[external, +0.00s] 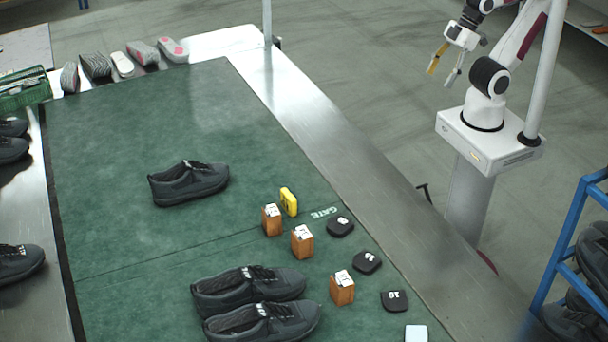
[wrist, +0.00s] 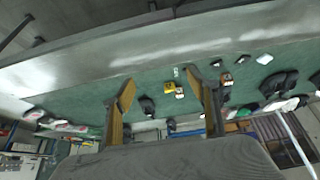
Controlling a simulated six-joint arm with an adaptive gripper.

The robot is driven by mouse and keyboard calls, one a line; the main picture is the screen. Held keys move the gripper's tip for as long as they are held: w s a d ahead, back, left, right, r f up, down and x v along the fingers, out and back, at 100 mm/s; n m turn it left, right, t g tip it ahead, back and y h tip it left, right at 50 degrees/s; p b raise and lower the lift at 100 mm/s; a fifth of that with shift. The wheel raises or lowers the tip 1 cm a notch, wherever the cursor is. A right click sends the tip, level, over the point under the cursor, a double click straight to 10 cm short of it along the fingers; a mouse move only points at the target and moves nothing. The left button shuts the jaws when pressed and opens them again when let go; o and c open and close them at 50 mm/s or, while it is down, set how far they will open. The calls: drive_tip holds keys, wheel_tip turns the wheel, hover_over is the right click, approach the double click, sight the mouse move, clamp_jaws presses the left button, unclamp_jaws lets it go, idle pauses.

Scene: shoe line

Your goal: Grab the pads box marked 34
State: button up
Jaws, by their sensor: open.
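Three small brown boxes with white tops stand in a slanting row on the green mat: the back box (external: 272,222), the middle box (external: 302,243) and the front box (external: 342,290). Their marks are too small to read, so I cannot tell which is 34. My gripper (external: 441,76) is open and empty, raised beside the table at the upper right, far from the boxes. In the wrist view my gripper (wrist: 160,80) frames the distant mat, with one brown box (wrist: 180,93) between the fingers and another (wrist: 226,78) just right of them.
A yellow object (external: 289,201) stands close behind the back box. Flat black pieces (external: 367,262) with white marks lie right of the row. Dark shoes (external: 262,322) lie at the front, and one shoe (external: 188,184) lies mid-mat. A pale post (external: 545,70) stands by my base.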

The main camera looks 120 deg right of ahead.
drive_tip(key=shift+w, duration=0.15)
drive_tip(key=w+a+f+t+y, duration=0.1)
drive_tip(key=w+a, duration=0.3)
drive_tip(key=w, duration=0.7)
drive_tip(key=w+a+f+t, duration=0.1)
drive_tip(key=w+a+t, duration=0.15)
drive_tip(key=w, duration=0.85)
drive_tip(key=w+a+f+t+y, duration=0.1)
drive_tip(key=w+a, duration=0.3)
drive_tip(key=w, duration=0.7)
drive_tip(key=w+a+f+t, duration=0.2)
drive_tip(key=w+a+f, duration=0.3)
drive_tip(key=w+f, duration=0.5)
drive_tip(key=t+h, duration=0.1)
drive_tip(key=h, duration=0.1)
approach(304, 233)
drive_tip(key=w, duration=0.2)
drive_tip(key=shift+w+f+t, duration=0.2)
drive_tip(key=shift+f+t, duration=0.05)
drive_tip(key=shift+f, duration=0.4)
drive_tip(key=shift+w, duration=0.1)
drive_tip(key=shift+x, duration=1.2)
